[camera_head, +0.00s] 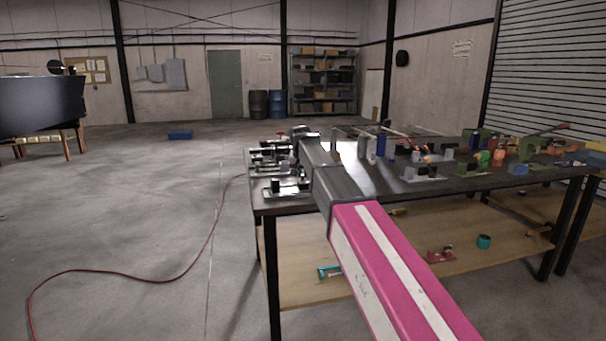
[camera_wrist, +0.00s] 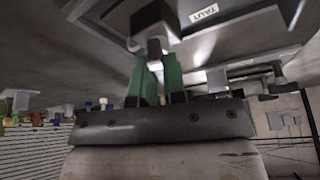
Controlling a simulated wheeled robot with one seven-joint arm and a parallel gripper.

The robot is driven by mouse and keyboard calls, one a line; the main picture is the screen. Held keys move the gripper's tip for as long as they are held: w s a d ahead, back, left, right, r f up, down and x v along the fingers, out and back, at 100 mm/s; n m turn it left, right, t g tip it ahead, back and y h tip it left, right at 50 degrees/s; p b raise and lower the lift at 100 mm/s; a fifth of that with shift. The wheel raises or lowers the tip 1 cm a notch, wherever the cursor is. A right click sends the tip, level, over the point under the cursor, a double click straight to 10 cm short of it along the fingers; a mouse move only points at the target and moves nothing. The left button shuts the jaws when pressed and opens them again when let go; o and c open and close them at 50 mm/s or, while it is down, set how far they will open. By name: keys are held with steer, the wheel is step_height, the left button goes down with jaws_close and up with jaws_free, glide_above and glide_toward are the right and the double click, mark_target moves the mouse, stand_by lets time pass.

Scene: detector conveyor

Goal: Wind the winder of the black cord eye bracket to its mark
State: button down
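In the wrist view, my gripper (camera_wrist: 158,72) shows two green fingers standing a little apart. A small dark knob (camera_wrist: 155,47) sits at the fingertips, with a pale bit below it in the gap. The knob appears to belong to a black part (camera_wrist: 152,16) on a grey plate, which looks like the cord eye bracket with its winder. Contact between fingers and knob cannot be made out. A white label reading TAUT (camera_wrist: 205,11) shows upside down beside it. In the head view, my arm hides the fingers and that bracket at the table's left end.
The dark workbench (camera_head: 350,182) carries several fixtures. A black fixture on a pale plate (camera_head: 287,188) stands at its near left corner. Cluttered green and orange parts (camera_head: 485,157) fill the right side. A red hose (camera_head: 150,275) lies on the open floor left of the bench.

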steer(key=shift+n, duration=0.4)
steer(key=n+y, duration=0.1)
steer(key=n, duration=0.1)
steer(key=n+y, duration=0.1)
steer(key=n, duration=0.2)
steer(key=shift+d+n+g, duration=0.15)
steer(key=shift+n+g, duration=0.15)
steer(key=shift+g, duration=0.1)
steer(key=n+y, duration=0.2)
steer(key=n, duration=0.2)
steer(key=shift+w+g, duration=0.1)
steer(key=shift+g, duration=0.3)
steer(key=shift+n+g, duration=0.6)
steer(key=shift+n, duration=1.1)
steer(key=c, duration=1.2)
jaws_free()
